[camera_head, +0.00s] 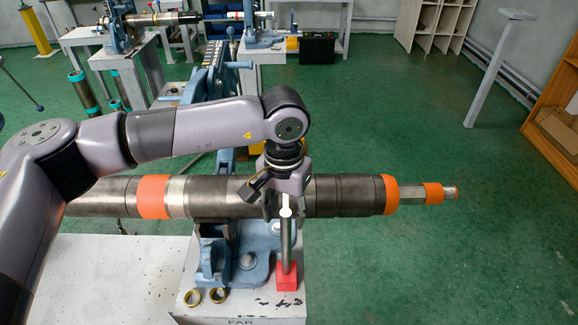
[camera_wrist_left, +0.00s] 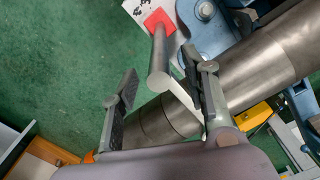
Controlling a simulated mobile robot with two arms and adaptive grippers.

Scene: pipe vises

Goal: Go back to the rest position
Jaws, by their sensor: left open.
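My left arm reaches in from the left in the head view, and my left gripper (camera_head: 270,199) is over the near pipe vise (camera_head: 247,262). In the wrist view its two fingers (camera_wrist_left: 160,68) are spread apart. A grey rod (camera_head: 286,243) with a red block (camera_head: 287,277) at its lower end stands by the vise. The rod also shows in the wrist view (camera_wrist_left: 159,58), between the fingers' directions; nothing appears clamped. My right gripper is not in view.
A long dark pipe (camera_head: 341,196) with orange bands lies across the vise, close behind the gripper. A pale stand (camera_head: 245,309) carries the vise and two brass rings (camera_head: 192,297). Green floor (camera_head: 420,120) is open to the right; shelves (camera_head: 436,25) stand at the back.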

